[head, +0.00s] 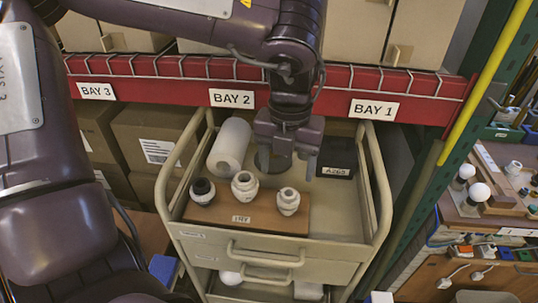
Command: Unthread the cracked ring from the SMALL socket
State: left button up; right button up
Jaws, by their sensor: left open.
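Three sockets stand upright in a row on a brown wooden board (215,216) on the cart top. The left socket (202,192) has a dark top and a pale ring around it. The middle socket (244,186) is cream and looks the largest. The right socket (287,201) is cream and looks smaller than the middle one. I cannot make out a crack in any ring or read a size mark. My left gripper (288,166) points down, open and empty, above and behind the right socket, apart from it. My right gripper is out of view.
A white roll (229,146) lies behind the sockets. A black box (336,159) marked A263 sits right of my gripper. The beige cart (340,251) has raised side rails. A red shelf beam (175,92) crosses behind it. A bench (501,217) with bulbs stands at right.

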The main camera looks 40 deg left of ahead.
aim_at(288, 192)
pick_arm(q)
jog(key=f, duration=0.1)
jog(key=d+f, duration=0.1)
jog(key=shift+f+p, duration=0.35)
jog(key=shift+f, duration=0.05)
jog(key=f, duration=0.4)
jog(key=shift+a+f+p, duration=0.15)
jog(key=shift+a+p, duration=0.05)
jog(key=shift+p, duration=0.2)
jog(key=shift+f, duration=0.3)
jog(key=shift+c, duration=0.8)
jog(key=c, duration=0.7)
jog(key=shift+o, duration=1.2)
jog(key=c, duration=0.6)
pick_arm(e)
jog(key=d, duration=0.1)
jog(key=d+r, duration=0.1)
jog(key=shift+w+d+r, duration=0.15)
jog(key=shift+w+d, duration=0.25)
pick_arm(q)
jog(key=shift+r+p, duration=0.35)
jog(key=shift+r, duration=0.5)
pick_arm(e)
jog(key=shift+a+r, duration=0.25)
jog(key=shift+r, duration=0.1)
